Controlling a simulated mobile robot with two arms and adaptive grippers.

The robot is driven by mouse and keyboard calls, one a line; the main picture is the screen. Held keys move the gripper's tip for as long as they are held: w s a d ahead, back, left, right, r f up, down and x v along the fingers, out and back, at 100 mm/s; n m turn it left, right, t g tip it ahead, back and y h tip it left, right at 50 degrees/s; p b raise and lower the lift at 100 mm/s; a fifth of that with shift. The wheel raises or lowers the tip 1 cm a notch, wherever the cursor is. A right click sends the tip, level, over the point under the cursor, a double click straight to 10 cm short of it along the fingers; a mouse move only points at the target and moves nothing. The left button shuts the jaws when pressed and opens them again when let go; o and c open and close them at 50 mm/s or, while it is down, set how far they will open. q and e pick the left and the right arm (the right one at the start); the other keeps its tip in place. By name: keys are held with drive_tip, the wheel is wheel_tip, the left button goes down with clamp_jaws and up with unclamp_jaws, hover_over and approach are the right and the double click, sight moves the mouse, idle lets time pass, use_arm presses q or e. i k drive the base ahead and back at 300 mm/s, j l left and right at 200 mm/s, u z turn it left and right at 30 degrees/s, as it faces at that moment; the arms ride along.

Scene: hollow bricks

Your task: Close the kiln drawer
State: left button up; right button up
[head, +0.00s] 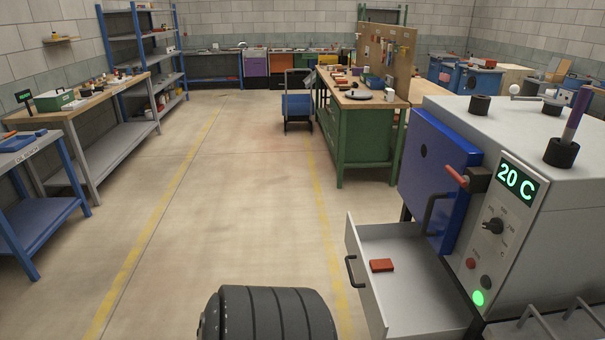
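The kiln (545,130) stands at the right, a grey box with a blue door (432,165) and a green display reading 20 C. Below the door, its grey drawer (420,305) is pulled out toward the left, with a dark handle (351,271) on its front panel. A small red brick (382,265) lies inside the drawer. Neither of my grippers shows in the head view. A dark, ribbed rounded part at the bottom centre appears to be part of my own body.
A green workbench (365,135) with a pegboard stands behind the kiln. A blue cart (297,105) is beside it. Benches and blue shelving (150,50) line the left. The floor between the yellow lines is clear. Metal bars (560,318) stick out at lower right.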

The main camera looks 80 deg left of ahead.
sight(418, 300)
drive_tip(key=u, duration=1.95)
